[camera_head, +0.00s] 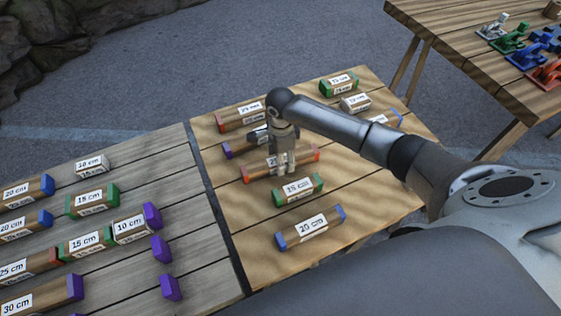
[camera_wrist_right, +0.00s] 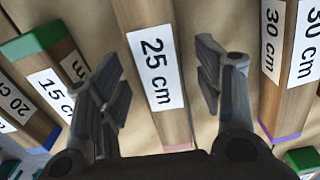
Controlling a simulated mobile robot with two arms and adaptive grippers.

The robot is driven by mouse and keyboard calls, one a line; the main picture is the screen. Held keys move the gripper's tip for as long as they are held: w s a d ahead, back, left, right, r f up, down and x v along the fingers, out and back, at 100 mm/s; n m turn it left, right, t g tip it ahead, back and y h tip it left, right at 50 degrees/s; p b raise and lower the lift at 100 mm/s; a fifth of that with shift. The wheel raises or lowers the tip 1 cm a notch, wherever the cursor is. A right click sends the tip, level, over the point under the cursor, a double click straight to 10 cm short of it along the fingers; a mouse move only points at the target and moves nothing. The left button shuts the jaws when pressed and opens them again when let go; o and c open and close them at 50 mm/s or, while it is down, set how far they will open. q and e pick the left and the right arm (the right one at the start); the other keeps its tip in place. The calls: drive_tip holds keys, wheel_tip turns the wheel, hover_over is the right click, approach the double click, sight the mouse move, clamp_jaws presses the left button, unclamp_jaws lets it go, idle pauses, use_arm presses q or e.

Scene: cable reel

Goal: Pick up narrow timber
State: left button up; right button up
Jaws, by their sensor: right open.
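My right gripper (camera_head: 285,166) is open above a red-ended timber (camera_head: 257,172) on the light wooden table. In the right wrist view, this timber (camera_wrist_right: 154,68) bears a "25 cm" label and runs between the two spread fingers of the gripper (camera_wrist_right: 160,78), with a gap on each side. The gripper hides part of it in the head view. A green-ended timber (camera_head: 298,189), labelled 15 cm in the wrist view (camera_wrist_right: 48,82), lies on one side. A purple-ended 30 cm timber (camera_wrist_right: 275,70) lies on the other. My left gripper is not in view.
A blue-ended 20 cm timber (camera_head: 310,227) lies at the table's near side. Other timbers, including a red-ended one (camera_head: 238,115) and a green-ended one (camera_head: 338,84), lie farther back. A grey table (camera_head: 205,250) at left holds several more. Coloured tools (camera_head: 510,40) sit on another table.

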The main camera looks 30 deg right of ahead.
drive_tip(key=shift+f, duration=0.65)
drive_tip(key=c, duration=1.1)
drive_tip(key=shift+c, duration=0.6)
drive_tip(key=shift+r, duration=0.15)
